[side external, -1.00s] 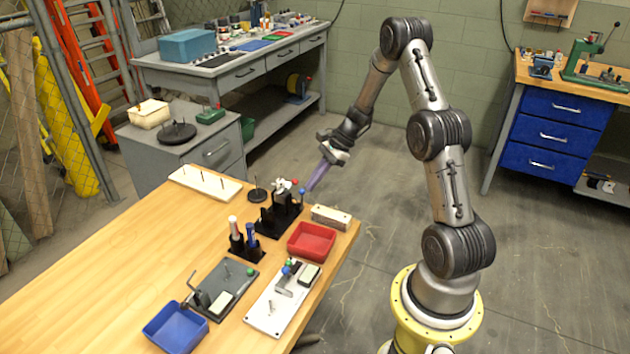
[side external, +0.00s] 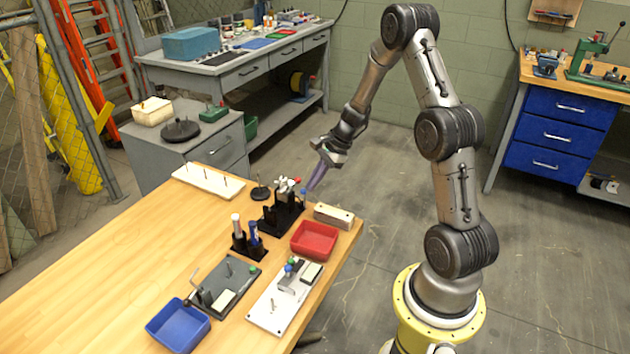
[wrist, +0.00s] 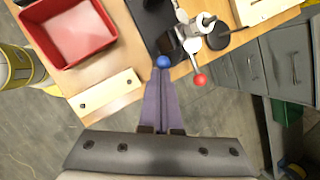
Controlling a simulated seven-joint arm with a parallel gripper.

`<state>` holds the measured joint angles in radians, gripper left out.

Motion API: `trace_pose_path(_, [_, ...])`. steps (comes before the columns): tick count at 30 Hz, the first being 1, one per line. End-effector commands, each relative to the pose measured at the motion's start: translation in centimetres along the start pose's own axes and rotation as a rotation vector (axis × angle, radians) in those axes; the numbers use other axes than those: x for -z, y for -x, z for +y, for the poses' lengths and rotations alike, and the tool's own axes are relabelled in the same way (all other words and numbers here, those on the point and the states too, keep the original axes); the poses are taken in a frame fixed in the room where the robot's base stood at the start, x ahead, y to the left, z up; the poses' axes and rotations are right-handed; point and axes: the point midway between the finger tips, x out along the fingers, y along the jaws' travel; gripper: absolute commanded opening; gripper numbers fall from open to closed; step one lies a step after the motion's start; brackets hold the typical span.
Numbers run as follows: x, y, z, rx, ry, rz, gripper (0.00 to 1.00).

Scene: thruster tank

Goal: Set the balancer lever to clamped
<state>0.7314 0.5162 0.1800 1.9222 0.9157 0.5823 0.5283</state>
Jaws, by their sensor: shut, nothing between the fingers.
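A black balancer fixture (side external: 281,213) stands at the far right part of the wooden table. It has a silver top, a lever with a red ball (wrist: 200,80) and a lever with a blue ball (wrist: 163,62). No label shows which one is the balancer lever or where clamped is. My gripper (wrist: 162,78) is shut and empty, its long purple fingers together. In the wrist view the tips lie right at the blue ball; I cannot tell whether they touch it. In the side view the fingers (side external: 309,188) slant down to the fixture from the right.
A red tray (side external: 315,240) and a pale block with two holes (side external: 334,215) sit close to the fixture at the table's right edge. A holder with two upright tools (side external: 247,245) stands in front. A round black base with a pin (side external: 260,193) stands behind.

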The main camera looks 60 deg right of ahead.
Motion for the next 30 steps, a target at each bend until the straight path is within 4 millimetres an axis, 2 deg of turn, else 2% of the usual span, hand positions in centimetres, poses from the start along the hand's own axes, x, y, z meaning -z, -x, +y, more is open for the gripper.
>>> trace_pose_path(18, [-4.1, -2.0, 2.8, 0.207, 0.218, 0.453, 0.0])
trace_pose_path(30, [-5.3, -4.2, 4.4, 0.334, 0.345, 0.734, 0.0])
